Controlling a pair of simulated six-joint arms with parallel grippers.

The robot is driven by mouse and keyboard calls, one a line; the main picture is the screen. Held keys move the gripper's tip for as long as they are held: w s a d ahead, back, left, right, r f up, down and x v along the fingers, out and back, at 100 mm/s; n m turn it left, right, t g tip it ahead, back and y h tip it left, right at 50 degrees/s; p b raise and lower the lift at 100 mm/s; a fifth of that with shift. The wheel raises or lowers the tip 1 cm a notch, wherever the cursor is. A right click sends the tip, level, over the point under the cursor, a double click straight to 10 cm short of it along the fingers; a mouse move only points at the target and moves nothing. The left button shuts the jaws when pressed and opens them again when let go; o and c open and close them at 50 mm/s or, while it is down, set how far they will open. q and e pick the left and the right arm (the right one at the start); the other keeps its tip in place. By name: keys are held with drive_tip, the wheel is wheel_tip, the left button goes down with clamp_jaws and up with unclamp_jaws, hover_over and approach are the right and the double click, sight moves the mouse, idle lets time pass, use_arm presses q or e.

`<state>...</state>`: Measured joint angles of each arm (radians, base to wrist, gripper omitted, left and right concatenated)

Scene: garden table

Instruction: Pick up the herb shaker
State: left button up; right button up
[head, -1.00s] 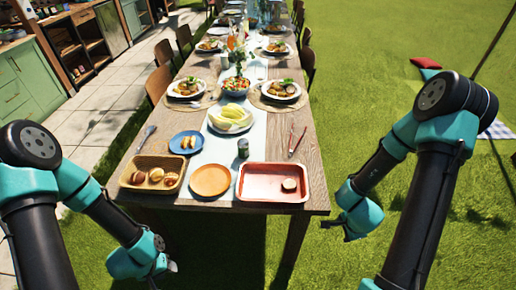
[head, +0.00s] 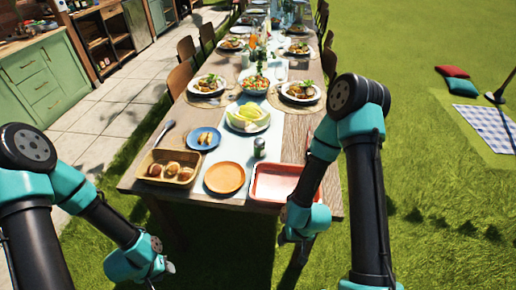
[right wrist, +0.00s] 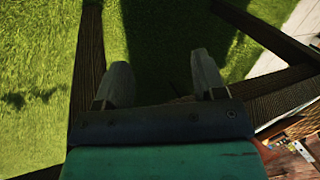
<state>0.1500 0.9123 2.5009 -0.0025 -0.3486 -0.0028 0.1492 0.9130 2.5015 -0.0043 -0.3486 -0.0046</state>
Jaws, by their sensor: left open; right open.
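The herb shaker (head: 259,147) is a small grey-green cylinder with a light top. It stands upright on the table between the plate of leafy greens and the red tray. My right gripper (head: 296,240) hangs beyond the table's front edge, below the red tray and well apart from the shaker. In the right wrist view its two fingers (right wrist: 162,76) are spread with nothing between them; the shaker does not show there. My left gripper (head: 170,267) is open, low over the grass in front of the table's left side, holding nothing visible.
The red tray (head: 264,193) lies partly behind my right arm. Beside it are an orange plate (head: 225,178), a bread tray (head: 150,178) and a blue plate (head: 192,142). The leafy greens' plate (head: 237,128) stands behind the shaker. Wooden table beams (right wrist: 88,60) show near my right gripper.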

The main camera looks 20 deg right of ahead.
drive_tip(key=shift+o, duration=0.5)
drive_tip(key=shift+o, duration=1.4)
drive_tip(key=shift+d, duration=0.1)
